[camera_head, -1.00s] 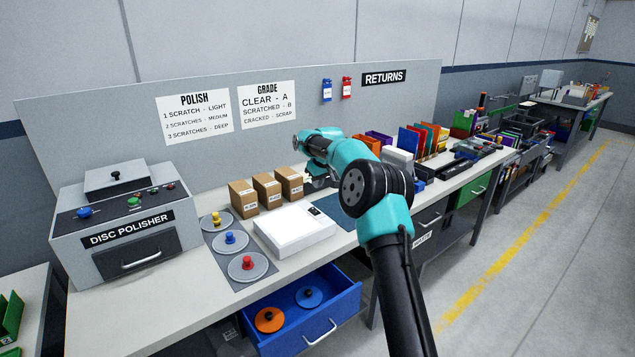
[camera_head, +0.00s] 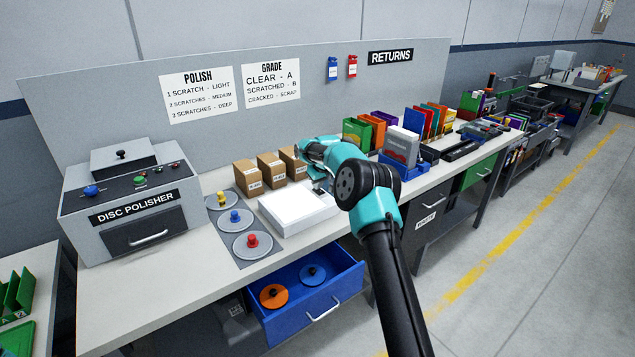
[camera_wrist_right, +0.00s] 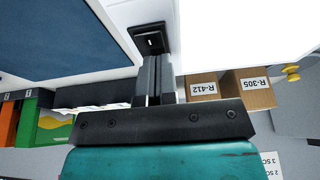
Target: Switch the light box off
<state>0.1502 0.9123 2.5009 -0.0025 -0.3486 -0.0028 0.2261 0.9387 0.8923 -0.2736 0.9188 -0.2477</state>
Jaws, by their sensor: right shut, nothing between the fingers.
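The light box (camera_head: 298,213) is a flat white box on the bench, right of the disc pads. Its top is bright white in the head view, and its panel (camera_wrist_right: 245,30) is plain glowing white in the right wrist view. A small black rocker switch (camera_wrist_right: 150,37) sits on its white rim. My right gripper (camera_head: 319,187) is over the box's far right edge. Its shut, empty fingers (camera_wrist_right: 153,68) point at the switch, with the tips right at its near edge; whether they touch, I cannot tell. My left gripper is not in view.
Cardboard boxes (camera_head: 271,167) stand close behind the light box. The disc polisher (camera_head: 130,205) is at left. An open blue drawer (camera_head: 330,300) holding discs juts out below. A blue mat (camera_wrist_right: 60,35) lies beside the light box. Upright coloured cases (camera_head: 357,132) stand at right.

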